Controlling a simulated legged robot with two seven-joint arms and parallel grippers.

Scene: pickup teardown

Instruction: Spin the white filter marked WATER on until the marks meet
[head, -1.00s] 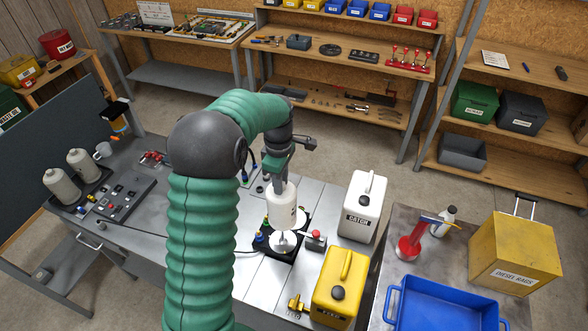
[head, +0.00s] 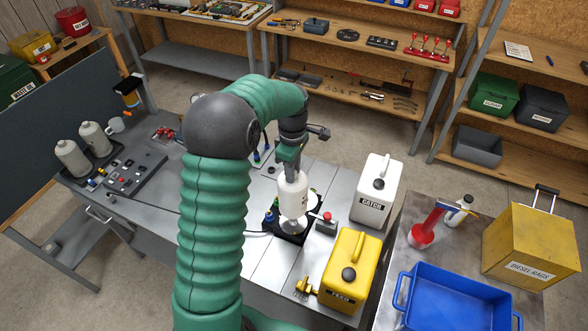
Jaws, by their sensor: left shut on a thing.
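A white filter (head: 293,197) stands upright, with small dark marking on its side that is too small to read. My left gripper (head: 291,170) comes down from above and is shut on its top end. The alignment marks are too small to see. My right gripper is not in view.
Two off-white filters (head: 71,158) stand in a dark tray at the left. A white CATCH can (head: 375,192) and a yellow FEED can (head: 349,274) stand close right of the fixture. A blue tray (head: 458,304) lies further right.

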